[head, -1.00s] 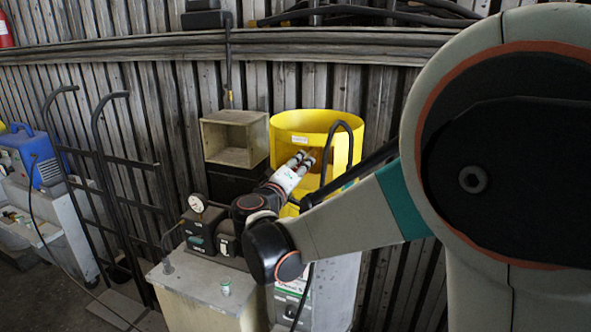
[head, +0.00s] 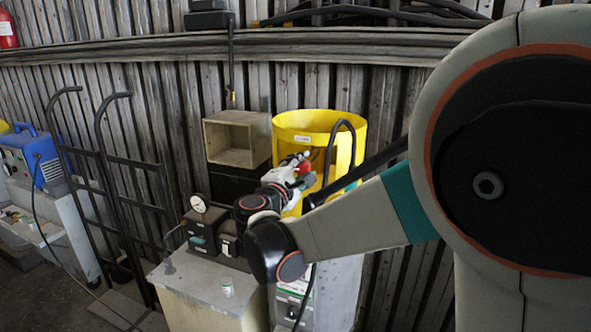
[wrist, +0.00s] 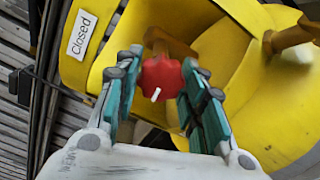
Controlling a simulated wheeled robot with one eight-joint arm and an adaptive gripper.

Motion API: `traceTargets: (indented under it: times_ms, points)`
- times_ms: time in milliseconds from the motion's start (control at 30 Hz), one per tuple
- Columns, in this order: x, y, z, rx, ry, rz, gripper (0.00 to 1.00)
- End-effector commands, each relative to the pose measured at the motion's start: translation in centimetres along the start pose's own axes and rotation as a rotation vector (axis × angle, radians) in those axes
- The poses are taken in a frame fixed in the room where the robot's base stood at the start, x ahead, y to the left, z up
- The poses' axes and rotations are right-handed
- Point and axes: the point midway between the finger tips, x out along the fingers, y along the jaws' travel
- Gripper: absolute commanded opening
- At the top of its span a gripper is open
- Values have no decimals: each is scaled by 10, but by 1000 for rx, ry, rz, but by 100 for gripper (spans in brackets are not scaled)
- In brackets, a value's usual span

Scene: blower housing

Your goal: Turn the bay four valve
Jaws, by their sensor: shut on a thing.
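The valve has a red lobed knob (wrist: 162,80) with a white pointer mark. It sits inside the yellow blower housing (wrist: 85,72), and the mark points down and slightly left in the wrist view. My gripper (wrist: 163,88) has one green-padded finger on each side of the knob and is shut on it. In the head view my gripper (head: 298,172) reaches into the housing's open front (head: 352,150), and the red knob (head: 305,169) shows at its fingertips. A white label on the housing reads "Closed" (wrist: 81,36). No bay number is readable.
A gauge (head: 199,204) and dark units stand on the cabinet (head: 200,292) below my arm. A black hose (head: 352,136) bends over the housing's front. A hand truck (head: 105,170) stands at left.

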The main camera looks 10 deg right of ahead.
Motion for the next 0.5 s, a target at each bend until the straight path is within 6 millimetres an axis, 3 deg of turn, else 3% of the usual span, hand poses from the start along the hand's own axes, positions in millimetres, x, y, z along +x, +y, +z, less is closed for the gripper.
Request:
traceTargets:
  times_ms: [500]
  points:
    - [0, -2, -1, -173, 2, -1, 13]
